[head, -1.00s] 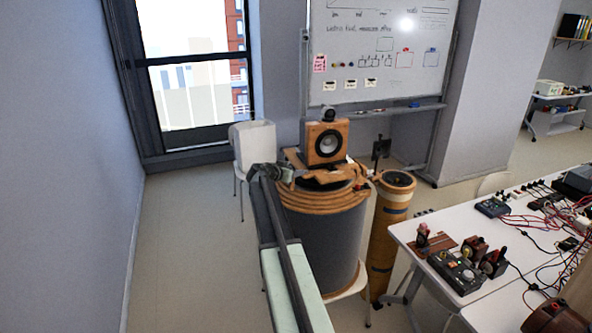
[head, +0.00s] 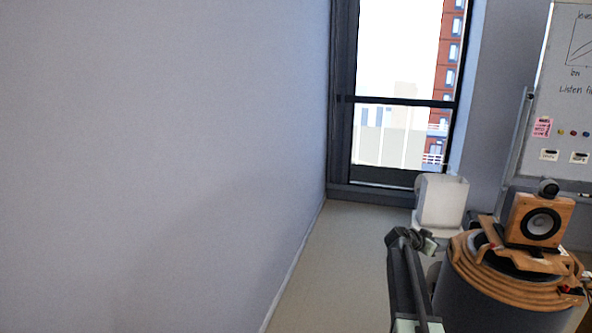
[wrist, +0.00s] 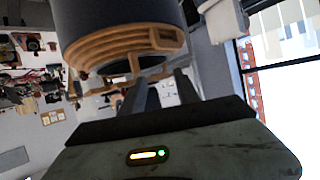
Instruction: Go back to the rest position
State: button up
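My arm (head: 405,290) reaches up from the bottom edge of the head view, right of centre. Its end is beside the left side of a large dark round drum with a wooden rim (head: 490,276). In the wrist view my gripper (wrist: 162,84) shows two dark fingers with a gap between them. Nothing is held between them. The drum's wooden rim (wrist: 110,52) shows beyond the fingers in that view, which looks upside down. I cannot tell whether the fingers touch it.
A small wooden speaker (head: 541,220) stands on top of the drum. A white chair (head: 441,200) is behind my arm. A whiteboard (head: 560,110) is at the right, a window (head: 405,90) at the back. A plain wall (head: 160,160) fills the left, with a strip of bare floor (head: 335,265) alongside.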

jog(key=s+a+f+n+y+b, duration=0.1)
jog(key=s+a+f+y, duration=0.15)
jog(key=a+f, duration=0.45)
jog(key=s+a+f+n+g+y+b, duration=0.15)
jog(key=s+a, duration=0.25)
jog(key=a, duration=0.7)
jog(key=s+a+f+n+t+y+b, duration=0.1)
jog(key=s+a+f+n+y, duration=0.1)
jog(key=s+a+f, duration=0.35)
jog(key=s+a+f+n+g+y, duration=0.2)
jog(key=s+a+n+y, duration=0.1)
jog(key=s+a, duration=0.4)
jog(key=s+a+f+n+g+y, duration=0.2)
jog(key=s+a+n, duration=0.4)
jog(key=a, duration=0.5)
jog(key=shift+s+f+g+y+b, duration=0.45)
jog(key=shift+s+f, duration=0.25)
jog(key=shift+s, duration=0.15)
